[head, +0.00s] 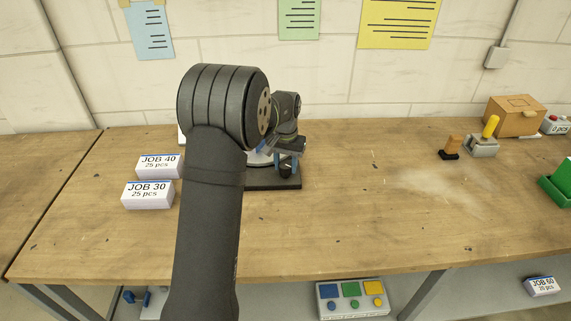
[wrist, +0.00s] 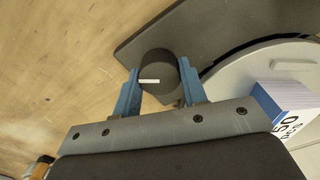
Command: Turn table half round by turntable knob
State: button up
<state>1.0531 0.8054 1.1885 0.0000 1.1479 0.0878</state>
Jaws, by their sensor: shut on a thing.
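My gripper (wrist: 158,92) has its two blue fingers on either side of a dark round knob (wrist: 158,70) with a white mark on top, and is shut on it. The knob stands at the corner of a dark base plate (wrist: 200,30). Beside it is the pale round turntable (wrist: 245,72), with a white and blue stack labelled 50 (wrist: 285,105) on it. In the head view the gripper (head: 287,165) is at the dark base (head: 272,184), and my arm hides most of the turntable.
Stacks labelled JOB 40 (head: 159,167) and JOB 30 (head: 147,195) stand left of my arm. A yellow-handled tool (head: 484,142), a cardboard box (head: 515,117) and a green tray (head: 557,186) are at the right. The table's middle right is clear.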

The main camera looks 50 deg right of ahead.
aim_at(286, 165)
jog(key=m, duration=0.5)
jog(key=shift+m, duration=0.3)
jog(key=m, duration=0.5)
jog(key=shift+s, duration=0.1)
dwell(0.3)
jog(key=o, duration=1)
jog(key=shift+c, duration=0.2)
notch_tip(286, 165, up, 18)
jog(key=shift+f, duration=0.25)
jog(key=shift+f, duration=0.15)
